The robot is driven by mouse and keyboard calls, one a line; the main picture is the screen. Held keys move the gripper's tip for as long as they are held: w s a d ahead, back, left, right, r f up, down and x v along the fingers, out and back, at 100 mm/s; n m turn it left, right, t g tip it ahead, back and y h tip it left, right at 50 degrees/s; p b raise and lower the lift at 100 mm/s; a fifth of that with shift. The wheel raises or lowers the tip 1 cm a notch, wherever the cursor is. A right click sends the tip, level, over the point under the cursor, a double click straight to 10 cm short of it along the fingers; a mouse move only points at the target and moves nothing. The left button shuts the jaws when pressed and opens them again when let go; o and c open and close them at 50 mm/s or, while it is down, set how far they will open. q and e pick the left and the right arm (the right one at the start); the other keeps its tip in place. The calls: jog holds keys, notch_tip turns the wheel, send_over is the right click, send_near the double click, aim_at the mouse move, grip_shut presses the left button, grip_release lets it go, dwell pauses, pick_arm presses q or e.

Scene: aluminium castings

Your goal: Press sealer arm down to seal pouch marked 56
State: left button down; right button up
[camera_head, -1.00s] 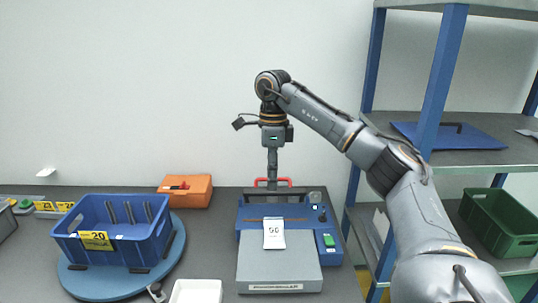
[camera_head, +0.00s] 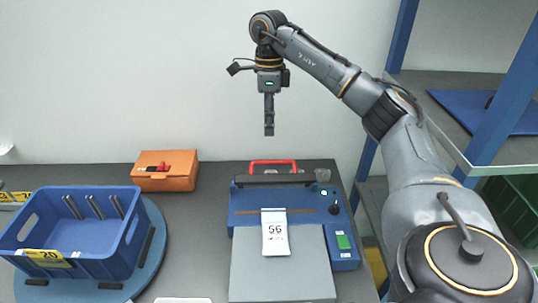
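The blue sealer (camera_head: 245,205) stands on the grey worktop. Its dark sealer arm (camera_head: 262,179) lies across the back, with a red handle (camera_head: 273,163) above it. A white pouch marked 56 (camera_head: 275,240) lies upon the sealer's grey front plate (camera_head: 255,270), its far end at the sealing strip. My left gripper is out of view.
A blue crate (camera_head: 95,262) marked 20, with several grey rods, stands on a round blue turntable (camera_head: 158,240) at left. An orange box (camera_head: 166,171) stands behind it. A blue-post shelf rack (camera_head: 483,145) stands at right, behind my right arm.

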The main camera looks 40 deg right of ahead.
aim_at(274, 175)
jog(key=f, duration=0.3)
jog(key=f+p, duration=0.1)
jog(key=f, duration=0.6)
jog(key=shift+s+a+f+p, duration=0.2)
jog(key=shift+s+f+p, duration=0.1)
jog(key=shift+p, duration=0.1)
grip_shut()
